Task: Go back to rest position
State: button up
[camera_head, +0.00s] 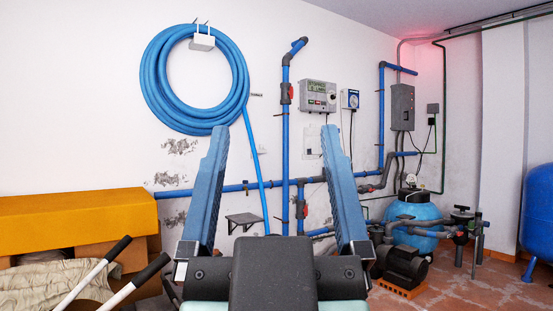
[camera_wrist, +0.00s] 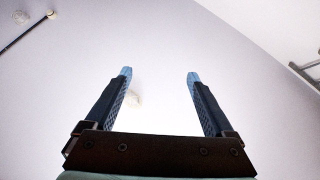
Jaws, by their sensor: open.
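My gripper (camera_head: 275,150) is raised in the middle of the head view, with its two blue fingers pointing up and wide apart. Nothing is between the fingers. In the wrist view my gripper (camera_wrist: 160,75) also shows open and empty, against a pale ceiling or wall. No paint tins are visible in either view.
A yellow-topped bench or box (camera_head: 75,222) stands at the left, with light-handled tools (camera_head: 125,285) in front. A coiled blue hose (camera_head: 160,85) hangs on the wall. A blue filter tank (camera_head: 412,220) and a dark pump (camera_head: 400,265) stand at the right.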

jog(key=shift+s+r+t, duration=0.4)
jog(key=shift+s+r, duration=0.25)
jog(key=shift+s, duration=0.1)
